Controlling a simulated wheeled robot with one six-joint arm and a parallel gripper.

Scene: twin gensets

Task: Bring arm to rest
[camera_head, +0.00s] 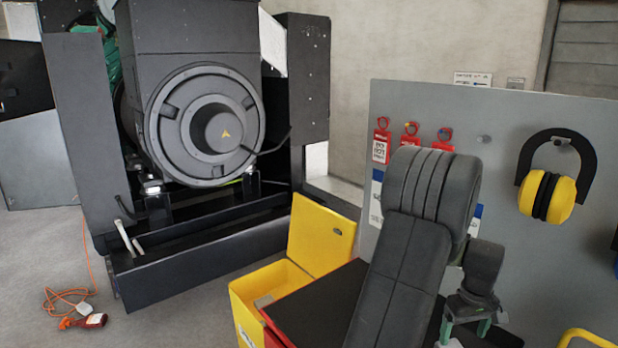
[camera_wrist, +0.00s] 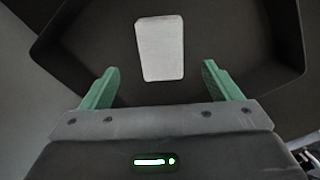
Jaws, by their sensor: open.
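My arm rises at the lower middle right of the head view and bends over, with the wrist hanging down on its right. My gripper (camera_head: 466,330) is at the bottom edge of that view, in front of the grey panel (camera_head: 520,290). In the wrist view my gripper (camera_wrist: 163,76) has two green fingers spread wide apart. Nothing is held between them. Beyond the fingers is a dark, shallow tray-like surface (camera_wrist: 235,50) with a pale rectangular piece (camera_wrist: 160,48) on it. I cannot tell whether the fingers touch anything.
The grey panel carries red padlock tags (camera_head: 381,145) and yellow earmuffs (camera_head: 548,195). An open yellow box (camera_head: 322,235) stands left of my arm. A black genset (camera_head: 205,125) fills the back left. An orange cord (camera_head: 65,297) lies on the floor at left.

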